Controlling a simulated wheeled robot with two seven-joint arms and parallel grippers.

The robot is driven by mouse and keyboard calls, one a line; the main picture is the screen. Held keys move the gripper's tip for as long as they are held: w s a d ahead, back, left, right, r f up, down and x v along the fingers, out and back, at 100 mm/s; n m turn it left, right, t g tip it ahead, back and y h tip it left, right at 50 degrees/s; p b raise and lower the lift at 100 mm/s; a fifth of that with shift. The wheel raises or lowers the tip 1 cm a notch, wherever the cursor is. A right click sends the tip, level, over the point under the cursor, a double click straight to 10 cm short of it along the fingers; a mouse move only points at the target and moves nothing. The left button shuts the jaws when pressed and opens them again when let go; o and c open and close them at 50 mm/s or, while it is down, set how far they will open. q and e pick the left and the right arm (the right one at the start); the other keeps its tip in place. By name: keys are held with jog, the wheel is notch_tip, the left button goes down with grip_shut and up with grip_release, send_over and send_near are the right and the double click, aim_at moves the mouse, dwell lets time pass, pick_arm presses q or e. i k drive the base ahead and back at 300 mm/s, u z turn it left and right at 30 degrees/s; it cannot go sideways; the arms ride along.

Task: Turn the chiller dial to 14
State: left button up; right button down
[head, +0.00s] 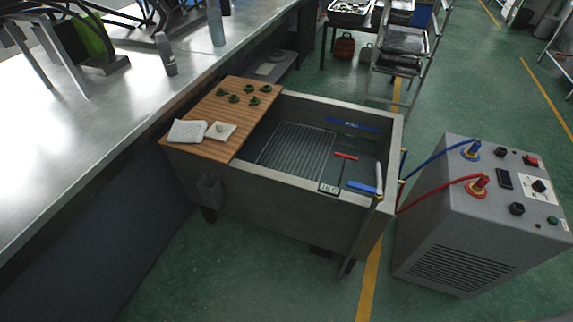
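The chiller (450,230) is a grey box on the floor at the right, with a vent grille on its front. On its top, a black dial (540,186) sits on a white plate (527,182); its markings and setting are too small to read. A small dark display (504,179) lies left of the dial, and I cannot read it. A red switch (531,161) and a green button (552,220) are also on the top. Neither of my grippers is in view.
A blue hose (440,158) and a red hose (432,190) run from the chiller to a grey water tank (270,190). A wooden board (222,103) with small green pieces covers the tank's left end. A metal workbench (110,100) stands left. Green floor is clear in front.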

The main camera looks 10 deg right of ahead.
aim_at(538, 185)
jog(key=z, duration=1.9)
